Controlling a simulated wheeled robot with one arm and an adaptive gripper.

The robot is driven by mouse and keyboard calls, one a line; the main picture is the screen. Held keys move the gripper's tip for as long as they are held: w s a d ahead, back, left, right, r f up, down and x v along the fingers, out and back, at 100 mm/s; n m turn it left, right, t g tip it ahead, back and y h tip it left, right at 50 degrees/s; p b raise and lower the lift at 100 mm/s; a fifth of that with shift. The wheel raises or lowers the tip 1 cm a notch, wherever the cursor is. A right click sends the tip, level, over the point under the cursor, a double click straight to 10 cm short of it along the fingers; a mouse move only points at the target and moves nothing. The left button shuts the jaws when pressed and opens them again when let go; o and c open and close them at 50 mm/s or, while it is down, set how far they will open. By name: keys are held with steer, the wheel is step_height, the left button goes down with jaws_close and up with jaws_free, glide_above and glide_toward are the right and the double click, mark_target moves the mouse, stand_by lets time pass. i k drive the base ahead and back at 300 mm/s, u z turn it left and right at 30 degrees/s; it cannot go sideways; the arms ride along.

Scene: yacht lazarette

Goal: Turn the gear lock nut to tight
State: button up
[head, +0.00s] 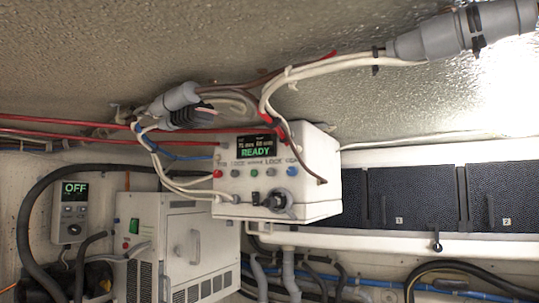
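I cannot make out a part plainly marked as the gear lock nut. A white box (325,160) hangs in the middle, its screen (261,146) reading READY. Below the screen is small lettering that seems to include LOCK, above a row of coloured buttons. A round dark-and-grey knob or fitting (277,201) sticks out at the lower front of this box; it may be the nut, and its turn position is too small to read. A small dark knob (437,246) also hangs under the white rail at the right. I see no gripper fingers in the head view.
Grey cylindrical fittings (465,30) with pale cables cross the top and hang left of the box. A white cabinet (185,240) stands below left, beside a small controller (70,212) reading OFF. Dark panels (405,197) line the right. Hoses crowd the bottom.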

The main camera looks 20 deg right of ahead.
mark_target(271, 172)
steer(key=z, duration=0.75)
steer(key=k, duration=0.6)
steer(key=u, duration=1.2)
steer(key=i, duration=0.5)
